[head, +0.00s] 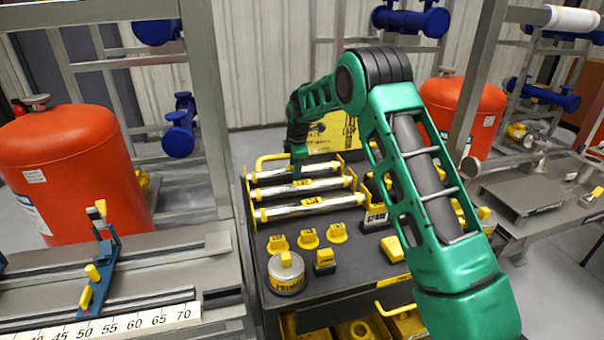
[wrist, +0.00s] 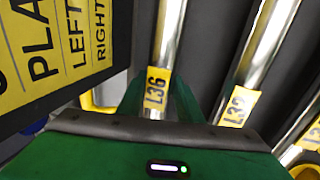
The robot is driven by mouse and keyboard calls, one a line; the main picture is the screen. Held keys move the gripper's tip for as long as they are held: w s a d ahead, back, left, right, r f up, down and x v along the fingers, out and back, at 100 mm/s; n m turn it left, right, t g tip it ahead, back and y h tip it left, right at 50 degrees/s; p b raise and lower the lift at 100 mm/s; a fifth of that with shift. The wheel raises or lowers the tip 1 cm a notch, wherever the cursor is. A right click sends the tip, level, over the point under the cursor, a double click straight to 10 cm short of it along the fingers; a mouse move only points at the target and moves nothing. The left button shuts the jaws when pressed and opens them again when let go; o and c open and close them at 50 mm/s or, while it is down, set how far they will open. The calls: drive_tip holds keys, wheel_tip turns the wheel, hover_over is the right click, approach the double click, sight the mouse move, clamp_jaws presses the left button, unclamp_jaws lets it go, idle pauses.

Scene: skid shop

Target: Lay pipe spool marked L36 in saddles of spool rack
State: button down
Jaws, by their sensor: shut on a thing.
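The pipe spool marked L36 (wrist: 170,35) is a shiny metal tube with a yellow label, seen in the wrist view between my green fingers. My gripper (wrist: 158,100) is shut on it at the label. In the head view my gripper (head: 298,170) reaches down at the far row of three silver pipes on the dark cart (head: 350,260). A pipe marked L32 (wrist: 262,55) lies to the right of L36 in the wrist view, with a third pipe beyond it. Whether L36 is lifted clear of its yellow supports I cannot tell. I cannot tell which fixture is the spool rack.
A yellow sign board (wrist: 60,45) stands close beside the gripper. Yellow blocks and a round tin (head: 288,272) sit on the cart's near part. A bench with a ruler (head: 110,325) and blue clamp (head: 100,270) stands left; another bench (head: 520,190) stands right. Red tanks (head: 70,175) stand behind.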

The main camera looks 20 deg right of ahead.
drive_tip(key=shift+r, duration=0.2)
drive_tip(key=shift+w+v, duration=0.25)
drive_tip(key=shift+v, duration=0.85)
drive_tip(key=shift+w+v, duration=0.3)
drive_tip(key=shift+v, duration=0.8)
drive_tip(key=shift+w+v, duration=0.25)
drive_tip(key=shift+v, duration=0.85)
drive_tip(key=shift+r, duration=0.2)
